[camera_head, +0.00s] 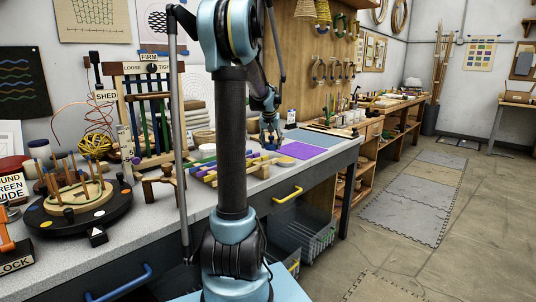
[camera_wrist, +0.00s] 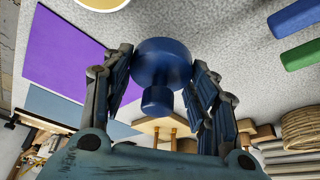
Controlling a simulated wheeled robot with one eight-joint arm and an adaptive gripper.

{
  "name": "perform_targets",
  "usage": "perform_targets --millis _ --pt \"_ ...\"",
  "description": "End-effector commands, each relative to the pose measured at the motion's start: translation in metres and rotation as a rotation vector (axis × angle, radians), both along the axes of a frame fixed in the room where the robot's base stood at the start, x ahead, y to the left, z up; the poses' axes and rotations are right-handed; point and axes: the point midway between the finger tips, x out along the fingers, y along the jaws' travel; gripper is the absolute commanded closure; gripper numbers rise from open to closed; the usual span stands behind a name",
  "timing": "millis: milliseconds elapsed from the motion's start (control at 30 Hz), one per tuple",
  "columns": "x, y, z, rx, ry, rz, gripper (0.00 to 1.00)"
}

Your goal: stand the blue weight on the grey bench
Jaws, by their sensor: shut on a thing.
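The blue weight (camera_wrist: 161,60) is a wide round body with a narrower knob, held between the fingers of my gripper (camera_wrist: 163,72). My gripper is shut on it. In the head view my gripper (camera_head: 270,142) is low over the far part of the grey bench (camera_head: 115,248), left of the purple mat. The weight cannot be made out clearly there. The speckled bench top (camera_wrist: 225,30) shows behind the weight in the wrist view. I cannot tell whether the weight touches it.
A purple mat (camera_head: 299,150) and a blue-grey mat (camera_head: 316,138) lie right of my gripper. Coloured rods (camera_head: 207,168) and wooden pieces lie nearer. A peg turntable (camera_head: 88,212) and a rack of upright rods (camera_head: 152,118) stand left.

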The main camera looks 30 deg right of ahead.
Motion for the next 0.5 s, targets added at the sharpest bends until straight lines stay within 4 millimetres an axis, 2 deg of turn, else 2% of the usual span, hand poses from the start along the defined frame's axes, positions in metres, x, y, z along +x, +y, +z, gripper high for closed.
perform_targets --millis 167,400,500 --pt "0.0 0.0 -0.009 0.0 0.0 0.0 0.9" --pt "0.0 0.0 -0.038 0.0 0.0 0.0 0.9" --pt "0.0 0.0 -0.044 0.0 0.0 0.0 0.9"
